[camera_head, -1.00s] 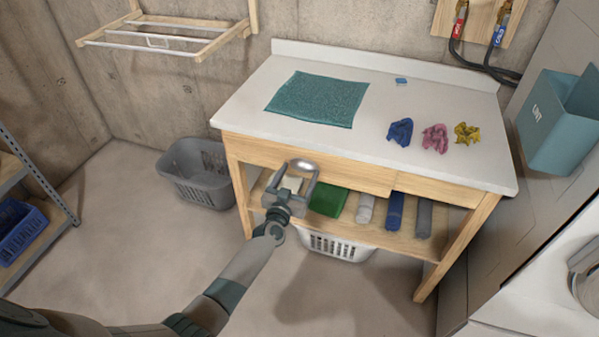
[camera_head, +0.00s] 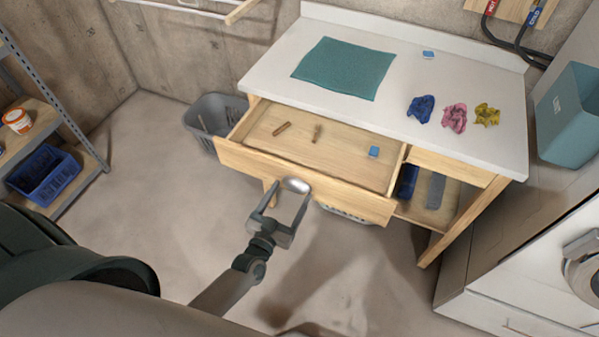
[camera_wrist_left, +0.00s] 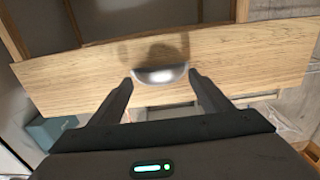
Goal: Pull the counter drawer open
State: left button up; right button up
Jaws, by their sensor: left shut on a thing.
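The counter drawer (camera_head: 240,161) stands pulled well out of the counter (camera_head: 275,78) in the head view. Inside it lie two small brown sticks (camera_head: 282,128) and a blue block (camera_head: 374,151). My left gripper (camera_head: 297,188) is at the middle of the drawer front, shut on the silver handle (camera_head: 296,185). In the left wrist view the handle (camera_wrist_left: 160,74) sits between the two fingertips (camera_wrist_left: 160,80), in front of the wooden drawer front (camera_wrist_left: 240,65). My right gripper is not in view.
A teal mat (camera_head: 344,68) and several crumpled cloths (camera_head: 421,108) lie on the countertop. A grey basket (camera_head: 213,114) stands left of the counter. A shelf with a blue crate (camera_head: 44,175) is at the left. A white machine (camera_head: 540,290) stands at the right. Floor before the drawer is clear.

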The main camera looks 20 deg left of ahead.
pick_arm(q)
jog(key=s, duration=0.5)
jog(key=shift+s+a+p, duration=0.1)
jog(key=shift+p, duration=0.25)
jog(key=o, duration=1.3)
jog(key=shift+c, duration=0.2)
jog(key=s+b, duration=0.4)
jog(key=s, duration=1.3)
jog(key=shift+s+a+b, duration=0.2)
jog(key=shift+a+b, duration=0.1)
jog(key=shift+b, duration=0.1)
jog(key=shift+f, duration=0.1)
